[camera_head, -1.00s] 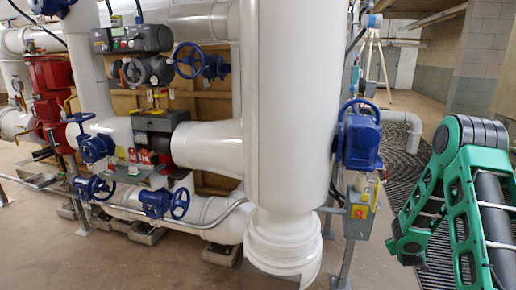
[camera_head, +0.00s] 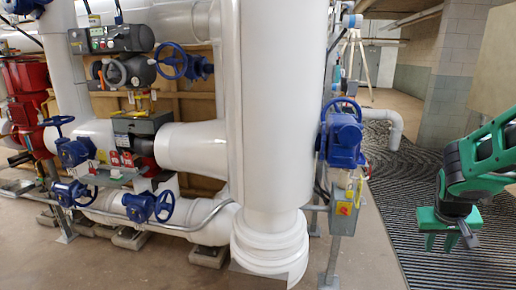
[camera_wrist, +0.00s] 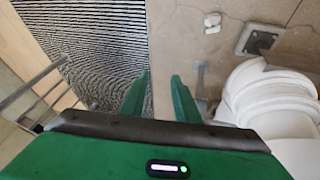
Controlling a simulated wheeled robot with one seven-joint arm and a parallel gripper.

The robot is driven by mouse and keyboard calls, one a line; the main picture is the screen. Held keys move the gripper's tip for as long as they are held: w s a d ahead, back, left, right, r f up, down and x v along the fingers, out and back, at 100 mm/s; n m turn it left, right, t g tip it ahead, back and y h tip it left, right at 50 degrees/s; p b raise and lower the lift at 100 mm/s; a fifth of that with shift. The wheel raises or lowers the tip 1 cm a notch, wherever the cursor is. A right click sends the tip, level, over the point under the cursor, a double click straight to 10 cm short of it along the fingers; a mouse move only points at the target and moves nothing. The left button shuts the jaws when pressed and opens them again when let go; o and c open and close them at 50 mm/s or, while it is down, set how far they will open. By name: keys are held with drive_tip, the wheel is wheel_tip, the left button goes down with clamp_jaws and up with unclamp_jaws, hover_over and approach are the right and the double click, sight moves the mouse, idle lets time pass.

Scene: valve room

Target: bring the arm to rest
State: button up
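My green gripper (camera_head: 450,240) hangs at the right of the head view, pointing down over the dark ribbed floor. Its arm comes in from the right edge. In the wrist view the two green fingers (camera_wrist: 160,80) stand apart with bare floor showing between them. The gripper is open, holds nothing and touches nothing that I can see.
A thick white vertical pipe (camera_head: 277,110) stands left of my arm; its lower part shows in the wrist view (camera_wrist: 265,95). A blue valve actuator (camera_head: 343,138) and a grey box (camera_head: 344,210) are beside it. The ribbed mat (camera_head: 410,190) looks clear.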

drive_tip(key=s+a+r+g+y, duration=0.1)
drive_tip(key=s+a, duration=0.2)
drive_tip(key=s, duration=0.3)
drive_tip(key=s+a+r+m+g+y, duration=0.1)
drive_tip(key=s+a+y, duration=0.1)
drive_tip(key=s+a, duration=0.2)
drive_tip(key=s+a+r+m+g+y, duration=0.1)
drive_tip(key=s+a, duration=0.3)
drive_tip(key=s, duration=0.6)
drive_tip(key=shift+s+a+r, duration=0.2)
drive_tip(key=shift+a+r, duration=0.05)
drive_tip(key=shift+r, duration=0.3)
drive_tip(key=shift+w+f, duration=0.25)
drive_tip(key=shift+w, duration=0.4)
